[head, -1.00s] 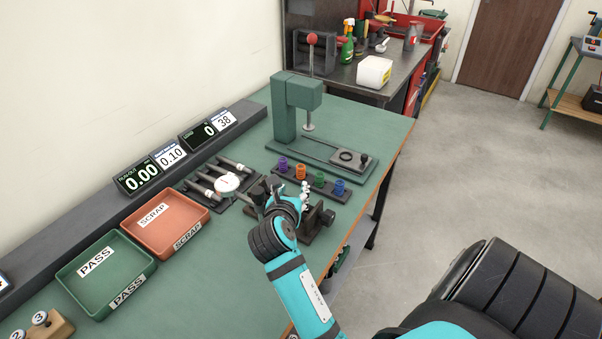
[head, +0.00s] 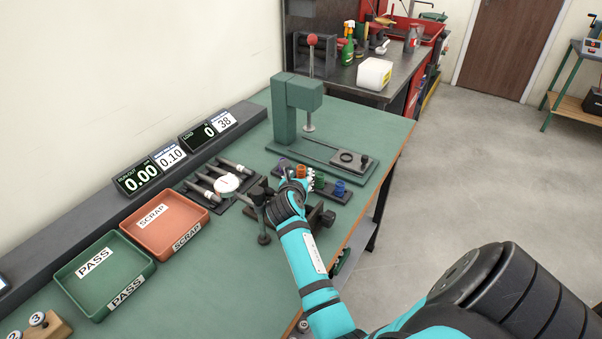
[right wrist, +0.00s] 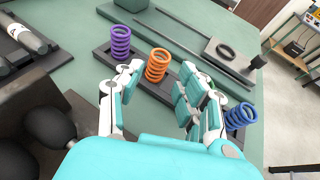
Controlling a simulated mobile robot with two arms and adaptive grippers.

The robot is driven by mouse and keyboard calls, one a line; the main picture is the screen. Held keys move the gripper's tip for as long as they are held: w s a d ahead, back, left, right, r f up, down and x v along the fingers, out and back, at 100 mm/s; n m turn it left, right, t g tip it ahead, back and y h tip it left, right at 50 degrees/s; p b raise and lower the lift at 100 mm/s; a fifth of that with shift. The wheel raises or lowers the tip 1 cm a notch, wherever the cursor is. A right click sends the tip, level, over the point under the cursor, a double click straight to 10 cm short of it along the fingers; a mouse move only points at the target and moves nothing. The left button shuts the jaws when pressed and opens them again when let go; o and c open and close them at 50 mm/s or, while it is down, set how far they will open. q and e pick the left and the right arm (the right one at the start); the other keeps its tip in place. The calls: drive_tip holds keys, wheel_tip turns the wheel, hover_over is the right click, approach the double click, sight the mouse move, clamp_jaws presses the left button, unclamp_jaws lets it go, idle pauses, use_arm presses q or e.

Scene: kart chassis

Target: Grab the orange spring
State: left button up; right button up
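The orange spring (head: 300,171) stands upright in a dark rack (head: 333,192) on the green bench. In the right wrist view the orange spring (right wrist: 158,65) sits ahead of my open fingers, between their tips in the picture. My right gripper (head: 296,183) is just in front of it in the head view; the wrist view shows the gripper (right wrist: 153,88) open and empty. A purple spring (right wrist: 121,42) is left of the orange one and a blue spring (right wrist: 240,116) is to the right. The green spring (head: 319,181) is partly hidden. My left gripper is not in view.
A green press (head: 296,107) with a flat base stands behind the rack. A dark fixture with rods (head: 216,183) is to the left, near red (head: 154,226) and green (head: 103,272) trays. A dark vise-like block (head: 318,217) lies close to my right arm.

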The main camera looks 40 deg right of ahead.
sight(300, 171)
drive_tip(key=x, duration=0.4)
drive_tip(key=shift+w+d+r, duration=0.1)
drive_tip(key=shift+w, duration=0.15)
drive_tip(key=shift+c, duration=0.5)
clamp_jaws()
drive_tip(key=shift+r, duration=0.15)
